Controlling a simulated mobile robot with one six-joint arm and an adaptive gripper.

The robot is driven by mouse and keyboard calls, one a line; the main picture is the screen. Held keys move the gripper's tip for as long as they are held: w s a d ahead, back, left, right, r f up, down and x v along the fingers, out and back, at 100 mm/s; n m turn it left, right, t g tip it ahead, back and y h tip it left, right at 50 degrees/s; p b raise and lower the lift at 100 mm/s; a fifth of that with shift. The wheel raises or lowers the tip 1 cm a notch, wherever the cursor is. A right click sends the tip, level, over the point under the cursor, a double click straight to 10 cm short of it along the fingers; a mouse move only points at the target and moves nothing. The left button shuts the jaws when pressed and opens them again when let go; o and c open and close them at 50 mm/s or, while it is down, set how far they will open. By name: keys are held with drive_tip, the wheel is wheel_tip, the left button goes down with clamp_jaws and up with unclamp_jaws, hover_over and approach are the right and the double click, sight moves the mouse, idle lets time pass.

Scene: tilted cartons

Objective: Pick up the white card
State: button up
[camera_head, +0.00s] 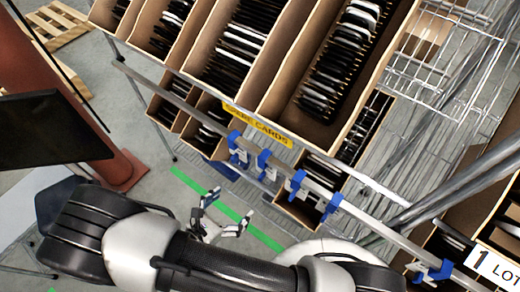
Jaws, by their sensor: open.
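Several white cards stand among black ones in the tilted cartons, and I cannot tell which one the task means. Whitish cards (360,14) show at the top of the right carton (318,128), and more pale cards (247,38) show in the carton (216,32) to its left. My gripper (230,206) is open and empty, its two fingers spread. In the picture it is below and left of these cartons, apart from all cards, over the floor and green tape.
A yellow "SPARE CARDS" label (258,124) is on the shelf front. Blue clips (297,183) hang along the metal rail (190,108). Lower cartons (298,208) sit beneath. Wire shelving (440,65) is at right. A dark screen (45,130) and red post (122,170) stand left.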

drive_tip(key=b, duration=0.2)
approach(259, 179)
drive_tip(key=s+d+x, duration=0.1)
drive_tip(key=x, duration=0.6)
drive_tip(key=b+x, duration=0.1)
drive_tip(key=x, duration=0.1)
drive_tip(key=w+a+x, duration=0.1)
drive_tip(key=x, duration=0.1)
drive_tip(key=shift+w+d+r, duration=0.1)
drive_tip(key=shift+d+r, duration=0.05)
drive_tip(key=shift+c, duration=0.5)
drive_tip(key=c, duration=1)
drive_tip(key=shift+r, duration=0.1)
